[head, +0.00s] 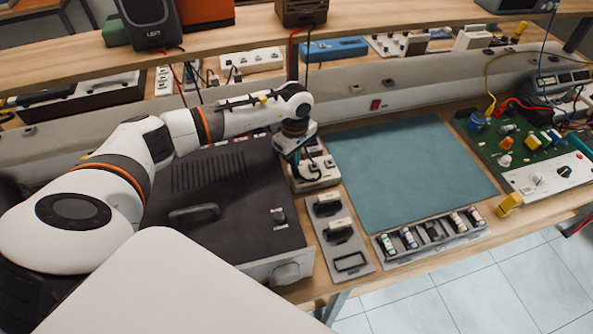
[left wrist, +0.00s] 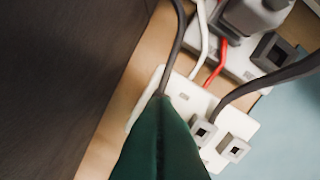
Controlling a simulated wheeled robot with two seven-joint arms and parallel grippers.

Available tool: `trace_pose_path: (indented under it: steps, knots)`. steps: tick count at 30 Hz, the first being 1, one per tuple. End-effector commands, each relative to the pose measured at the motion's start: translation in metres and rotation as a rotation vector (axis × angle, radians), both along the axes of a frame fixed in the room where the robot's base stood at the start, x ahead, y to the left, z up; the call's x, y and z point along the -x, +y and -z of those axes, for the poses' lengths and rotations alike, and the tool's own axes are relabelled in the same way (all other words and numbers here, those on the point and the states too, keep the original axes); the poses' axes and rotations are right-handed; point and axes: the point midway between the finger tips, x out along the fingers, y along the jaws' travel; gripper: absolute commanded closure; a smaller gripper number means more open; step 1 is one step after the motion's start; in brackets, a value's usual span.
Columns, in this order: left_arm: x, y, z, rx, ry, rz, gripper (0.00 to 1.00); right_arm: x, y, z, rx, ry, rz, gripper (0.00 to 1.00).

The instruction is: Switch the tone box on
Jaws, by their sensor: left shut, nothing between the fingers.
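No label marks a tone box, so I cannot tell which device it is. A large dark box (head: 215,200) with a handle on top lies under my left arm. A green board (head: 530,140) with knobs and a pale front panel (head: 548,177) lies at the right. My left gripper (head: 299,157) is over a white socket block (head: 318,182) beside the dark box. In the left wrist view my shut, empty fingers (left wrist: 160,105) overlap the white block (left wrist: 232,128), which has two grey square parts. Contact is unclear. My right gripper is out of view.
A teal mat (head: 410,170) lies clear in the middle. Grey trays (head: 432,238) with small parts lie in front of it. Dark and red cables run around the socket block. A shelf with a speaker (head: 150,22) marked LEFT crosses the back.

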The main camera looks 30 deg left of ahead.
Motion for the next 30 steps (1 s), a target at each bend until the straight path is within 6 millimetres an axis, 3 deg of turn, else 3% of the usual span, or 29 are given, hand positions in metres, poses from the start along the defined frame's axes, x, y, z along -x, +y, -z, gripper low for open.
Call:
trace_pose_path:
  steps: [17,30]
  knots:
    - [0.001,0.000,0.007,0.000,0.002,0.000,1.00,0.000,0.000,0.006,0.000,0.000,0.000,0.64]
    - [0.000,0.000,-0.025,0.000,-0.001,0.000,1.00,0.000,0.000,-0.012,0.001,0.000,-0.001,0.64]
